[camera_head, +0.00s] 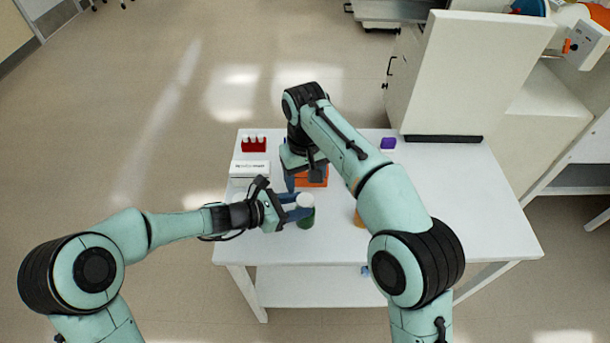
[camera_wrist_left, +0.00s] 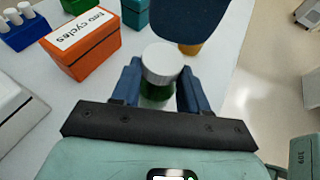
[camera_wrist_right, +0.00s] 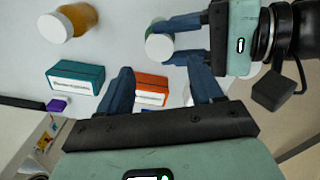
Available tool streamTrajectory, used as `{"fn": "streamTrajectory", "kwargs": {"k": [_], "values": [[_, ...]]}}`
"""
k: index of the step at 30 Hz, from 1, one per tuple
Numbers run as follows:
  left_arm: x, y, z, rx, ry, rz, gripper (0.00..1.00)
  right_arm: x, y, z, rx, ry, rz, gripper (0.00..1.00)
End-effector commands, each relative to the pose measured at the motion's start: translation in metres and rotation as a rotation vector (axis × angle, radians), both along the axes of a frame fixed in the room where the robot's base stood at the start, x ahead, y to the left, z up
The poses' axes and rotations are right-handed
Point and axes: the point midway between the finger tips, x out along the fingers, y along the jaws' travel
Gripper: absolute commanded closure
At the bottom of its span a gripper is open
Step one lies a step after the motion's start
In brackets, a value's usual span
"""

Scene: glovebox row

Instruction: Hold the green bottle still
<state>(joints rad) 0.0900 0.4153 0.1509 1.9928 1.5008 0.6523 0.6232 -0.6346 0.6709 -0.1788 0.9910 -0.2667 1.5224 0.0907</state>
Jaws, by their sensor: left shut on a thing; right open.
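The green bottle (camera_head: 307,218), with a white cap, stands upright on the white table near its front edge. My left gripper (camera_head: 294,207) reaches it from the left and is shut on it. In the left wrist view its white cap (camera_wrist_left: 161,62) and part of its green body (camera_wrist_left: 155,93) show between my fingers. It also shows in the right wrist view (camera_wrist_right: 160,44), held by my left gripper. My right gripper (camera_wrist_right: 162,88) is open and empty, above the table near an orange box (camera_wrist_right: 152,86), behind the bottle in the head view.
An amber bottle (camera_wrist_right: 80,17) with a white cap stands right of the green bottle, partly hidden by my right arm. A teal box (camera_wrist_right: 76,77), a blue tube rack (camera_wrist_left: 25,34), a red rack (camera_head: 254,147) and a white box (camera_head: 249,171) are around.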

Motion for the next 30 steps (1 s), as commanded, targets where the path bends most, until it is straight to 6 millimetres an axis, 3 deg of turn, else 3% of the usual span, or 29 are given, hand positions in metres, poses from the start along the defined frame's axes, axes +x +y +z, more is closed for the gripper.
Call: {"fn": "streamTrajectory", "kwargs": {"k": [1, 13, 26, 30], "values": [[-0.002, 0.002, -0.007, 0.009, 0.013, 0.002, 1.0, -0.001, 0.0, -0.007, -0.002, 0.004, 0.0, 0.35], [-0.002, 0.002, -0.007, 0.009, 0.015, 0.003, 1.0, -0.001, 0.0, -0.065, -0.001, 0.003, 0.0, 0.35], [-0.002, 0.002, -0.008, 0.009, 0.015, 0.002, 1.0, 0.0, 0.0, -0.075, 0.0, 0.001, -0.001, 0.35], [-0.002, 0.002, -0.008, 0.009, 0.015, 0.002, 1.0, 0.0, 0.0, -0.075, 0.0, 0.001, -0.001, 0.8]]}}
